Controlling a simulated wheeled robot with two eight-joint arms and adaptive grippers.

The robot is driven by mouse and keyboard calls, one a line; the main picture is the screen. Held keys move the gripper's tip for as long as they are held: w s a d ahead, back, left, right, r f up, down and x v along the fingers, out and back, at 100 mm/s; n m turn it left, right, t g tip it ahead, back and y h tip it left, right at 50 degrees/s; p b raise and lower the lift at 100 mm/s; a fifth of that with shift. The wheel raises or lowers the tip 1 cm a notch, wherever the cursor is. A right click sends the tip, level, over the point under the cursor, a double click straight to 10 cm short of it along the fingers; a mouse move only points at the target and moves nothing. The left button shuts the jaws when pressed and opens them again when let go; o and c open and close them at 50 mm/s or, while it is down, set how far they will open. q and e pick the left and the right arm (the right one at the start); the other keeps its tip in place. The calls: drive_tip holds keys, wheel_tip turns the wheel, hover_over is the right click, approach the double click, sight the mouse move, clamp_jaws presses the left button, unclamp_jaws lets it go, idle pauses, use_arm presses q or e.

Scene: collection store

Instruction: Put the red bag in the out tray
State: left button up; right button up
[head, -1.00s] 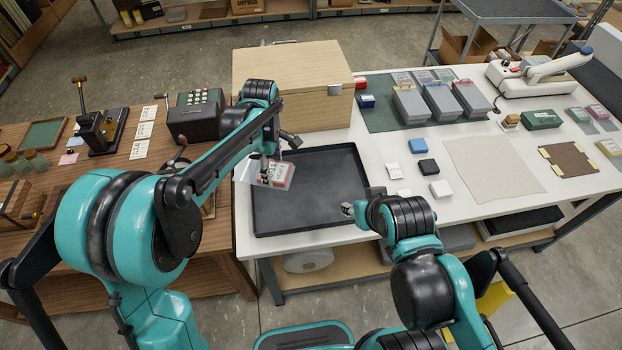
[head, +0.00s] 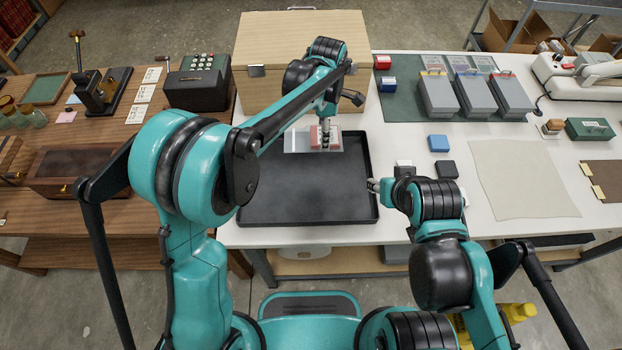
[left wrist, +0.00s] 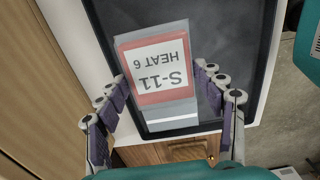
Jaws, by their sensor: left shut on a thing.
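The red bag is a clear flat pouch with a red-bordered label reading "S-11 HEAT 6" (left wrist: 155,72). In the head view the red bag (head: 300,140) is over the back part of the black tray (head: 270,205) on the white table. My left gripper (head: 325,143) is shut on the bag; in the left wrist view its fingers (left wrist: 160,85) stand on both sides of it. I cannot tell whether the bag touches the tray. My right gripper (head: 374,186) is by the tray's right edge, and its fingers are too small to read.
A wooden box (head: 300,60) stands right behind the tray. Grey file boxes (head: 438,95) stand on a green mat. A wooden table (head: 100,195) adjoins on the left.

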use_arm(q)
drive_tip(key=shift+d+f, duration=0.1)
drive_tip(key=shift+f, duration=0.5)
drive_tip(key=b, duration=0.3)
hover_over(317, 194)
wheel_tip(317, 194, down, 7)
drive_tip(key=shift+s+r, duration=0.1)
drive_tip(key=shift+r, duration=0.1)
drive_tip(key=shift+f+b, duration=0.7)
drive_tip(key=shift+f, duration=1.25)
use_arm(e)
drive_tip(key=shift+w+d+f, duration=0.1)
drive_tip(key=shift+f, duration=2.4)
use_arm(q)
drive_tip(key=shift+f, duration=0.1)
use_arm(e)
drive_tip(key=shift+f, duration=0.1)
use_arm(q)
drive_tip(key=o, duration=1.3)
